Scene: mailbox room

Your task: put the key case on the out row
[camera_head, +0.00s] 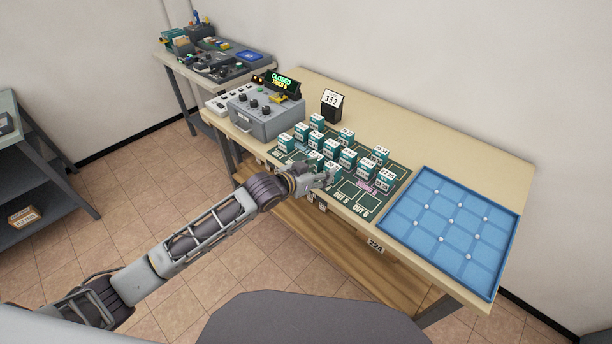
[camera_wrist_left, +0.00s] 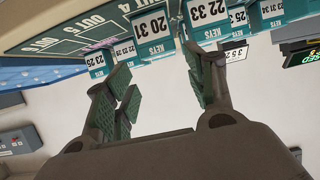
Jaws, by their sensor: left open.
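Several teal-and-white key cases (camera_head: 347,157) stand on a dark green mat (camera_head: 398,180). In the left wrist view, upside down, one case marked 20 31 (camera_wrist_left: 152,30) and one marked 22 33 (camera_wrist_left: 207,18) are close. I cannot tell which case the task means. The out row is along the mat's front edge, with bare outlined squares labelled OUT 5 (camera_head: 344,196) and OUT 6 (camera_head: 362,207). My left gripper (camera_head: 328,179) is at the front of the cases, hiding part of the mat. Its fingers (camera_wrist_left: 164,88) are apart, with nothing visibly held between them. My right gripper is not in view.
A blue divided tray (camera_head: 450,226) with small white knobs lies right of the mat. A grey box with knobs (camera_head: 267,115) and a lit CLOSED sign (camera_head: 281,83) stand left. A card marked 352 (camera_head: 332,99) stands behind. The table's back strip (camera_head: 420,130) is clear.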

